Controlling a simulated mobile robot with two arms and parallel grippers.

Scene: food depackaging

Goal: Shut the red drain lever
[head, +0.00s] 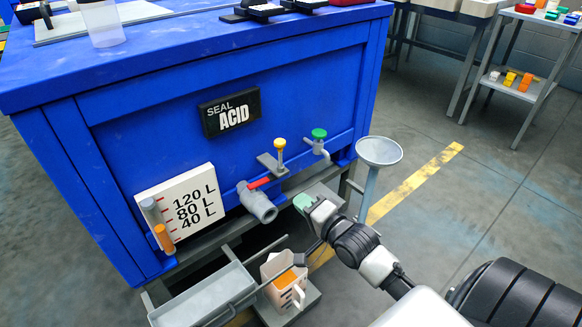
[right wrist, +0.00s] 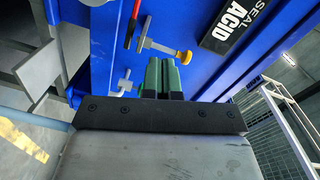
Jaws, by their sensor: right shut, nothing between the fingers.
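The red drain lever (head: 259,183) sits on top of a grey drain valve pipe (head: 262,208) low on the front of the blue tank. In the right wrist view the lever (right wrist: 132,24) shows at the top, left of the fingers. My right gripper (head: 302,202) has green fingertips and is shut and empty. It is to the right of the lever and apart from it. In the right wrist view the gripper (right wrist: 163,70) shows its fingers together. My left gripper is not in view.
A yellow knob (head: 279,143) and a green-handled tap (head: 319,134) stand right of the lever. A grey funnel (head: 378,151) is beyond my right arm. A level gauge (head: 185,208) is at left. A grey trough (head: 203,299) and a measuring jug (head: 284,280) are below.

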